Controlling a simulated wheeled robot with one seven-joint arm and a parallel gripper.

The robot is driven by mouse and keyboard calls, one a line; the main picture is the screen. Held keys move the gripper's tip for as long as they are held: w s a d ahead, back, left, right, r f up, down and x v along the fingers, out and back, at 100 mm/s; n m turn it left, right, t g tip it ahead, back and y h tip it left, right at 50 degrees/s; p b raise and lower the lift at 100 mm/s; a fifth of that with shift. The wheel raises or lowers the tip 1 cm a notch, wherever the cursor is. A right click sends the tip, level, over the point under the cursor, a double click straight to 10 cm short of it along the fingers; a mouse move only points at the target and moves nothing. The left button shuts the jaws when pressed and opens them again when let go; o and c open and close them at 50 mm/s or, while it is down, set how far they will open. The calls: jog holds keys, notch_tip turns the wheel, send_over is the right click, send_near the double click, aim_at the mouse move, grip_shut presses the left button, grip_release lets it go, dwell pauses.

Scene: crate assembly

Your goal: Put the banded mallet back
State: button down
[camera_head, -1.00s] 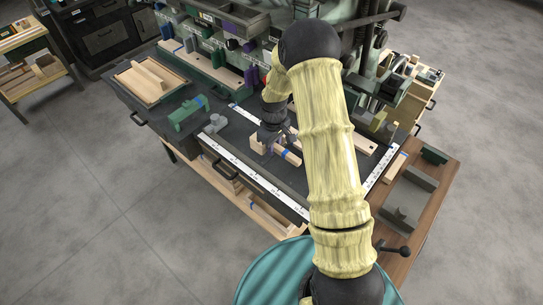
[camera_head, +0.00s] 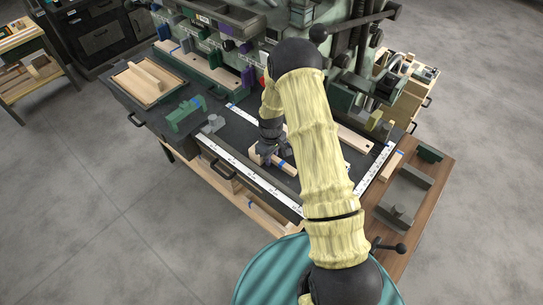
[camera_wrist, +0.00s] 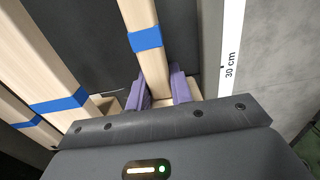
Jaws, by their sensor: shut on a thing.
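The banded mallet (camera_head: 284,165) is pale wood with a blue band around its handle. It lies low over the dark, ruler-edged worktop (camera_head: 232,132). My gripper (camera_head: 267,153) points down at it and is shut around the wood near the blocky end. In the wrist view, my gripper's purple fingers (camera_wrist: 160,87) sit on both sides of the wooden handle (camera_wrist: 148,62), with the blue band just beyond them. The block end is mostly hidden by my gripper. I cannot tell whether the mallet touches the worktop.
Other blue-banded wooden pieces (camera_wrist: 45,70) lie left in the wrist view. A white ruler strip (camera_wrist: 231,50) runs close by on the right. A green tool (camera_head: 187,113) and a wooden tray (camera_head: 150,82) stand left of the worktop. A brown side table (camera_head: 425,195) is at right.

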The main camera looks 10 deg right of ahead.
jog(key=c, duration=1.7)
grip_release()
jog(key=shift+f, duration=0.15)
jog(key=o, duration=0.4)
jog(key=shift+o, duration=0.2)
notch_tip(320, 180, up, 12)
jog(key=b, duration=0.2)
jog(key=shift+r, duration=0.2)
